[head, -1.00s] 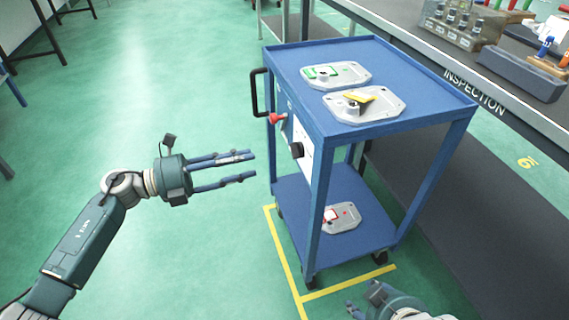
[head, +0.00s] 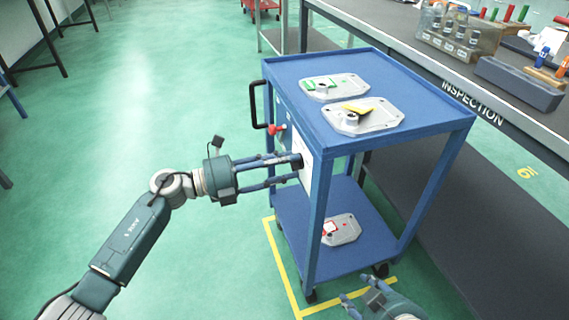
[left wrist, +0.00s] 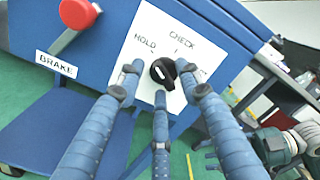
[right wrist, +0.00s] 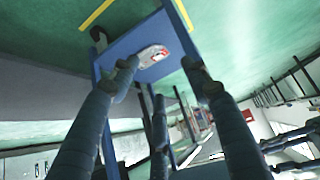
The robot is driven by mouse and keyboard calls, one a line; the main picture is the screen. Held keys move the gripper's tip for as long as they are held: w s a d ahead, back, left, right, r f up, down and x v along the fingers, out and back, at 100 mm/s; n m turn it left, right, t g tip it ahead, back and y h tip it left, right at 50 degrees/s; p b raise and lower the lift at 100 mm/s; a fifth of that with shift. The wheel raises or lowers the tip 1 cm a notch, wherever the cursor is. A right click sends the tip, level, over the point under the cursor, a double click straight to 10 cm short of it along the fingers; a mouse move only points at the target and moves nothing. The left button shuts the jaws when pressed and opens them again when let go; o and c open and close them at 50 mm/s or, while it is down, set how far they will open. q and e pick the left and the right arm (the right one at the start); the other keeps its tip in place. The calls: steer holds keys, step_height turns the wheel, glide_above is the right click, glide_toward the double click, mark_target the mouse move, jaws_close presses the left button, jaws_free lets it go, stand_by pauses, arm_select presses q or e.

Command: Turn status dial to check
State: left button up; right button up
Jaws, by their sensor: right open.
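The status dial (left wrist: 163,72) is a black knob on a white plate (left wrist: 148,50) marked HOLD and CHECK, on the side of the blue cart (head: 335,135). I cannot tell for sure which word it points at. My left gripper (head: 297,168) is at the plate; in the left wrist view its fingers (left wrist: 160,80) stand open around the dial. A gap shows on the dial's left, and the right fingertip is close to its right side. In the head view the fingers mostly hide the dial. My right gripper (head: 360,290) is open and empty, low beside the cart.
A red brake knob (left wrist: 78,13) with a BRAKE label sits left of the dial plate. A black handle (head: 258,105) sticks out of the cart. Castings lie on its top (head: 362,116) and lower shelf (head: 340,229). The inspection bench (head: 430,70) stands to the right.

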arm_select(q)
jaws_close()
